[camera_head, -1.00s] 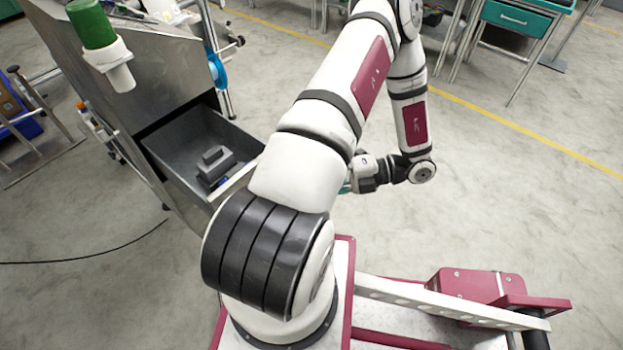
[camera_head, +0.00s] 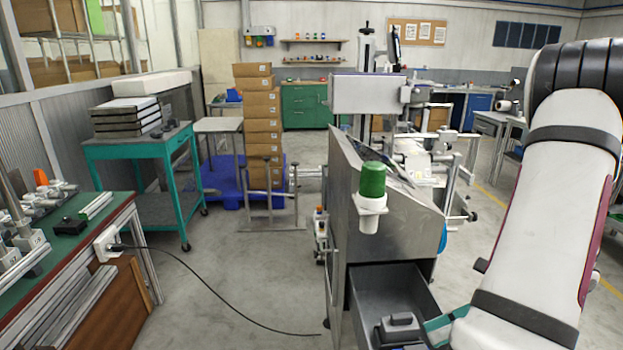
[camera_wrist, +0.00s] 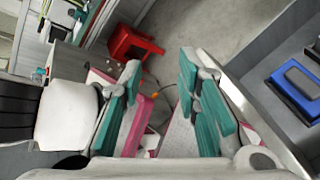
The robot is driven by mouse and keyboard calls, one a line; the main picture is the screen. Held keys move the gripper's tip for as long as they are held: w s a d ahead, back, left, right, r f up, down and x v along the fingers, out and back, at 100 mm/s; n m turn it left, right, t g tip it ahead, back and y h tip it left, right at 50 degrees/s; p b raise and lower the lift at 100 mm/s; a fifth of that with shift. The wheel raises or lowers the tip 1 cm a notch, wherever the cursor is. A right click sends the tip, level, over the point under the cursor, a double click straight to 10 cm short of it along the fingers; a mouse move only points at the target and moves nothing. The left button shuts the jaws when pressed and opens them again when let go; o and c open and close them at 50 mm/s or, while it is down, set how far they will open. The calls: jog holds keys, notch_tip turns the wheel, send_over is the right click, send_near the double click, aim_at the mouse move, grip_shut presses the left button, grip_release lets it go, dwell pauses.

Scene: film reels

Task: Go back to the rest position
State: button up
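My gripper (camera_wrist: 163,100) is open and empty in the wrist view, its two teal fingers well apart with floor and a red-and-white part seen between them. In the head view a teal piece of it (camera_head: 443,326) shows beside the right edge of the open metal drawer (camera_head: 372,283). My white arm fills the right of the head view and hides the rest of the gripper. The drawer also shows at the right of the wrist view (camera_wrist: 262,92), to the right of the fingers.
A dark grey item (camera_head: 398,328) lies in the drawer of the metal machine (camera_head: 385,232). A green-and-white cup (camera_head: 372,197) is mounted on the machine. A red stool (camera_wrist: 134,44) stands beyond my fingers.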

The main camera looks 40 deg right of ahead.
jog(key=w+a+r+n+g+h+p, duration=0.1)
jog(key=a+r+n+h+p, duration=0.2)
jog(key=a+r+n, duration=0.8)
jog(key=w+a+r+n+g+h+p, duration=0.1)
jog(key=a+r+n+h, duration=0.6)
jog(key=n, duration=1.6)
jog(key=a+r+p, duration=0.1)
jog(key=a+r, duration=0.3)
jog(key=a, duration=0.1)
jog(key=shift+a+r+n+h+p, duration=0.3)
jog(key=shift+a+r+p, duration=0.05)
jog(key=shift+p, duration=0.05)
